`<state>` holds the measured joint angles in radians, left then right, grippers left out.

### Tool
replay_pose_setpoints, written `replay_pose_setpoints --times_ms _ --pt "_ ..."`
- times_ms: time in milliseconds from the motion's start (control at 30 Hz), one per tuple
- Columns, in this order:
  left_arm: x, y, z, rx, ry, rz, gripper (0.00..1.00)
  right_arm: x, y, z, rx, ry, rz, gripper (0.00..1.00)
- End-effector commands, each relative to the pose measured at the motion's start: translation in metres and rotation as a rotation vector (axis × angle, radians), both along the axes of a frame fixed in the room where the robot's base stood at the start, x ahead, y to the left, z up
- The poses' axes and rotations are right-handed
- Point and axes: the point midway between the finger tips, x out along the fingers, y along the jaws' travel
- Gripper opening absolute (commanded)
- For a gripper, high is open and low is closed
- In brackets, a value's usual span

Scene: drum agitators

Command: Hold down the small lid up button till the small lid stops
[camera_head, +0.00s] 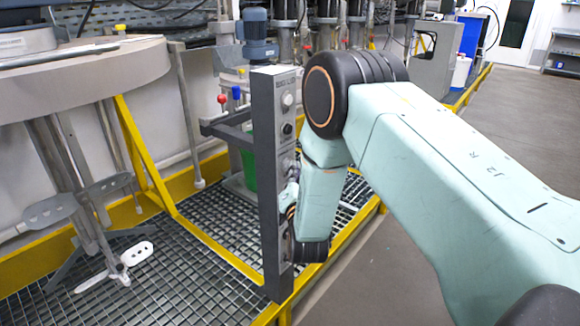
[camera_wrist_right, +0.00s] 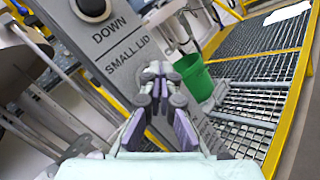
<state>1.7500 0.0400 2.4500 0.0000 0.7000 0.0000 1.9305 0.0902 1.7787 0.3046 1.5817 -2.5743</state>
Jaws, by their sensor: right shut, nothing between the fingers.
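A tall dark-edged grey control panel (camera_head: 265,190) stands upright in the middle of the head view, with round controls on its face. In the right wrist view the panel (camera_wrist_right: 60,35) shows printed words DOWN and SMALL LID, with a round button (camera_wrist_right: 92,8) beside DOWN. I cannot make out the small lid up button. My right gripper (camera_wrist_right: 157,75) is shut and empty, its fingertips close to the panel face; I cannot tell whether they touch. In the head view it is largely hidden behind my own arm. My left gripper is not in view.
A large round grey lid (camera_head: 80,80) with agitator paddles hangs at the left; I cannot tell whether it is the small lid. A green bucket (camera_wrist_right: 195,78) stands behind the panel. Yellow-edged grating (camera_head: 200,260) covers the floor. Open grey floor (camera_head: 385,275) lies to the right.

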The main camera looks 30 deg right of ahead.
Motion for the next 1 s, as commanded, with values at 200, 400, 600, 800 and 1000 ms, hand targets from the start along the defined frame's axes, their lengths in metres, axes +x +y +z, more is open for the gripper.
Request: replay_pose_setpoints --times_ms 200,400,600,800,1000 --pt "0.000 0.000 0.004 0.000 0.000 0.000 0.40 -0.004 -0.002 0.001 0.000 0.001 0.001 0.00" --pt "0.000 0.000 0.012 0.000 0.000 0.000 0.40 -0.014 -0.006 0.001 0.000 0.002 0.001 0.00" --pt "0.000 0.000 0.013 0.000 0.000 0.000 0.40 -0.018 -0.007 0.000 0.000 -0.001 0.001 0.00" --pt "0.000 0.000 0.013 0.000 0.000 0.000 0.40 -0.019 -0.008 0.000 0.000 0.000 0.000 0.00" --pt "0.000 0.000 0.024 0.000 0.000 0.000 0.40 -0.032 -0.014 0.001 0.000 0.003 -0.001 0.00"
